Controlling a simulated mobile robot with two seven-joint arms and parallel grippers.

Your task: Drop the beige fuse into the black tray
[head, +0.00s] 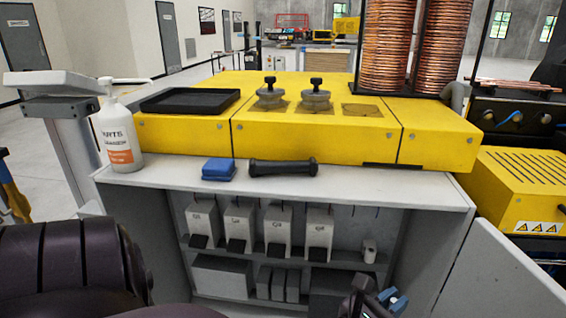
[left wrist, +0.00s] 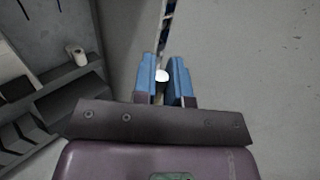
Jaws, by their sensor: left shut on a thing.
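The black tray (head: 190,101) lies flat and empty on the left part of the yellow bench top in the head view. My left gripper (head: 392,302) is at the bottom edge of that view, low in front of the open cabinet and well below the tray. In the left wrist view, its blue fingers (left wrist: 165,86) are shut on a small pale, round-ended piece, which looks like the beige fuse (left wrist: 161,76). The fingers hide most of it. My right gripper is not in view.
A similar pale cylinder (head: 369,251) stands on the cabinet shelf. Two knobbed weights (head: 315,94) stand right of the tray. An open cabinet door (head: 490,285) is at right.

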